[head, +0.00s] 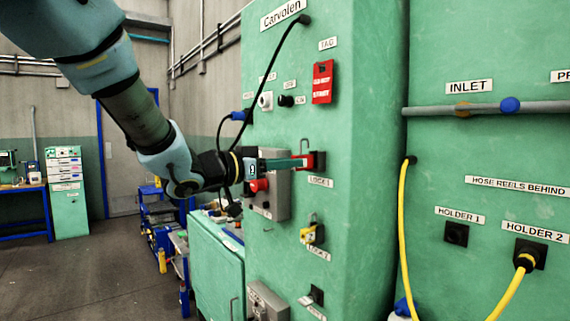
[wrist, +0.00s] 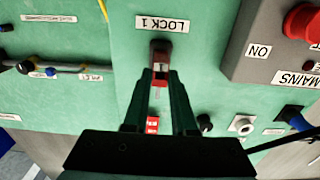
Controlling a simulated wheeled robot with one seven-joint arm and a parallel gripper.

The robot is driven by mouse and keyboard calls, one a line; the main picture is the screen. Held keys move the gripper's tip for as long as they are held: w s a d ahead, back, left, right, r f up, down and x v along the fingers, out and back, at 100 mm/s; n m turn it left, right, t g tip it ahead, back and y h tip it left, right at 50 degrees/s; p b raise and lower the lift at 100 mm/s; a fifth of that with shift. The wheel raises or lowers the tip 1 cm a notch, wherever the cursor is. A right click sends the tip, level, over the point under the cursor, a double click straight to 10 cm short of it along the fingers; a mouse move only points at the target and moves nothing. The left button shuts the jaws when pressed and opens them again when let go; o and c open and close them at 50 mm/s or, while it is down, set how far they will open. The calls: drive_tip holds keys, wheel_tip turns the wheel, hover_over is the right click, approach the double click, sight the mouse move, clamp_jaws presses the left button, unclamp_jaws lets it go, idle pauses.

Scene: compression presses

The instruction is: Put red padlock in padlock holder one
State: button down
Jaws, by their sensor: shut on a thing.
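The red padlock (head: 307,160) is between the fingertips of my gripper (head: 299,162), right at the black padlock holder one (head: 319,160) above the LOCK 1 label. In the wrist view, the two fingers of my gripper (wrist: 160,78) close on the red padlock (wrist: 160,82), just in front of the dark holder one (wrist: 160,47). The padlock overlaps the holder in both views. I cannot tell whether it is seated in it or only touching. The fingers hide part of the padlock.
A yellow padlock (head: 313,234) hangs at LOCK 2 below, and a third black holder (head: 316,295) is lower. A grey box with a red MAINS button (head: 259,185) is close beside my gripper. A black cable (head: 270,75) loops nearby. A red tag (head: 322,82) hangs above.

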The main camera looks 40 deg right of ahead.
drive_tip(key=shift+s+d, duration=0.1)
drive_tip(key=shift+d, duration=1.4)
drive_tip(key=c, duration=0.6)
unclamp_jaws()
drive_tip(key=shift+c, duration=0.2)
drive_tip(key=a+b, duration=0.3)
drive_tip(key=a, duration=0.7)
drive_tip(key=shift+w+a, duration=0.3)
drive_tip(key=shift+a, duration=0.1)
